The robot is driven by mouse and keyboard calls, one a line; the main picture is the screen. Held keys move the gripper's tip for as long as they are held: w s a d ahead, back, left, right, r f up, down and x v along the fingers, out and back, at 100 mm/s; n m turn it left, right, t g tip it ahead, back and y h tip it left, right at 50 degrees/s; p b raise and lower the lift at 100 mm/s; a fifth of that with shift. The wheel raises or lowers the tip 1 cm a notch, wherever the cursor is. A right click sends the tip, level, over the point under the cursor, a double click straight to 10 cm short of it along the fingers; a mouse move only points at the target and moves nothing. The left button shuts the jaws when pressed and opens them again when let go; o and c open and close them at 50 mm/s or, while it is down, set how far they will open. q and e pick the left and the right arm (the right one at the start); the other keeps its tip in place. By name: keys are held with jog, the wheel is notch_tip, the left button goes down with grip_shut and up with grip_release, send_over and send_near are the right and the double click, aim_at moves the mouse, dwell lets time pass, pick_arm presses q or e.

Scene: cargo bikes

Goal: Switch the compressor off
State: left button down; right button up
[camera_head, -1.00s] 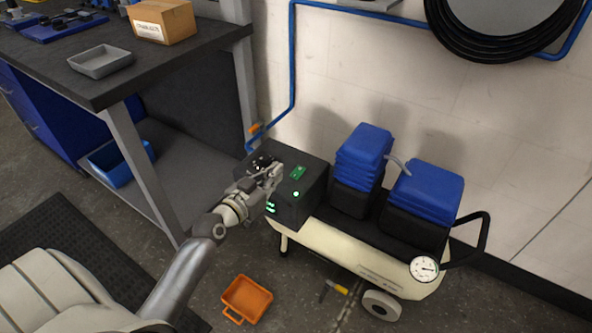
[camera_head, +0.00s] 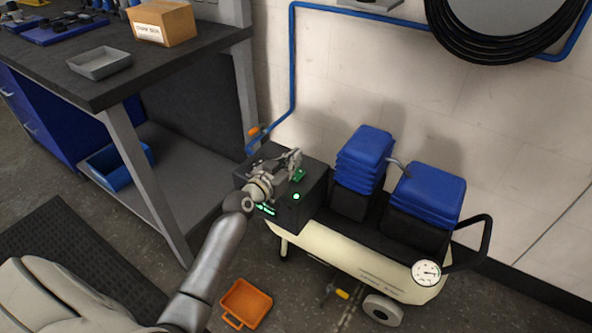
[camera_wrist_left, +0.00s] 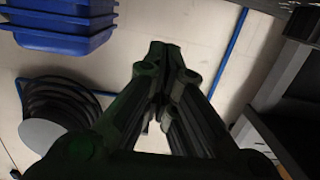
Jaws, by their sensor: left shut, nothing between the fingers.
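The compressor stands on the floor against the wall, with a cream tank (camera_head: 350,268), blue-topped motor blocks (camera_head: 428,190) and a dark control box (camera_head: 307,205) at its left end. Green lights (camera_head: 296,196) glow on the box's front. A green patch (camera_head: 299,175) shows on its top, partly behind my gripper. My left gripper (camera_head: 296,156) is over the top of the box, shut and empty; I cannot tell whether it touches. In the left wrist view the shut fingers (camera_wrist_left: 158,85) point at the wall, and the box is not seen. My right gripper is not in view.
A workbench (camera_head: 120,75) with a grey tray (camera_head: 99,62) and a cardboard box (camera_head: 162,22) stands at left. A blue air pipe (camera_head: 292,70) runs along the wall. An orange bin (camera_head: 246,304) and a yellow-handled tool (camera_head: 342,294) lie on the floor.

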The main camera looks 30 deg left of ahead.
aim_at(297, 176)
pick_arm(q)
jog(key=f+b, duration=0.1)
jog(key=w+f, duration=0.1)
jog(key=f, duration=0.1)
jog(key=shift+w+f+b, duration=0.1)
jog(key=shift+f+b, duration=0.15)
jog(key=shift+b, duration=0.15)
jog(key=shift+f, duration=0.3)
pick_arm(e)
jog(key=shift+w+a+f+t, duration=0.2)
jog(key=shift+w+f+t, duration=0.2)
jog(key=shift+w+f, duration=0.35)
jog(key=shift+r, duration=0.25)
pick_arm(q)
jog(key=shift+w+r+g+p, duration=0.2)
jog(key=shift+g+p, duration=0.1)
jog(key=shift+p, duration=0.95)
jog(key=shift+d+f, duration=0.1)
jog(key=shift+f, duration=0.35)
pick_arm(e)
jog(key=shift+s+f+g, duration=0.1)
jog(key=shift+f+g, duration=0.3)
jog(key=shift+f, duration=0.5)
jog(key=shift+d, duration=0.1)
